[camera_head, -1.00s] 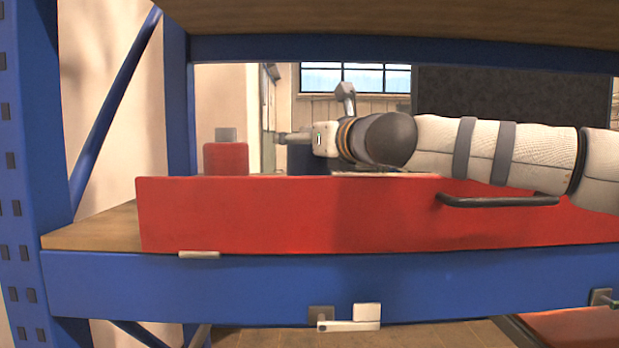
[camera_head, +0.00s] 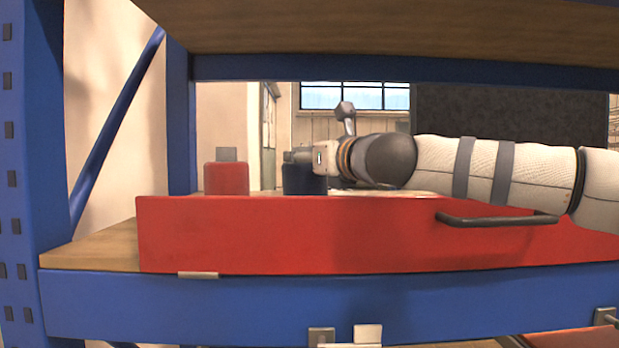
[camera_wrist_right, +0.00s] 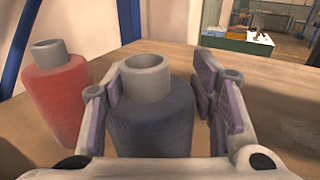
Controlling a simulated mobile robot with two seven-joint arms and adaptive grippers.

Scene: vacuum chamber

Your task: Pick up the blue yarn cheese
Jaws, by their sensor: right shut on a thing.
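The blue yarn cheese (camera_head: 305,180) is a dark blue spool with a grey tube, standing upright behind the red panel in the head view. In the right wrist view the blue yarn cheese (camera_wrist_right: 150,122) fills the middle, upright, with its grey tube top showing. My right gripper (camera_head: 300,156) reaches in from the right over its top. In the wrist view my right gripper (camera_wrist_right: 158,92) has one finger on each side of the spool's upper part and is shut on it. Its lower part is hidden by the panel and the gripper base. My left gripper is not in view.
A red yarn cheese (camera_head: 227,178) stands just left of the blue one. A red panel (camera_head: 330,235) with a black handle (camera_head: 497,219) runs along the shelf front. Blue rack uprights (camera_head: 33,150) stand at left, and a wooden shelf (camera_head: 400,28) lies overhead.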

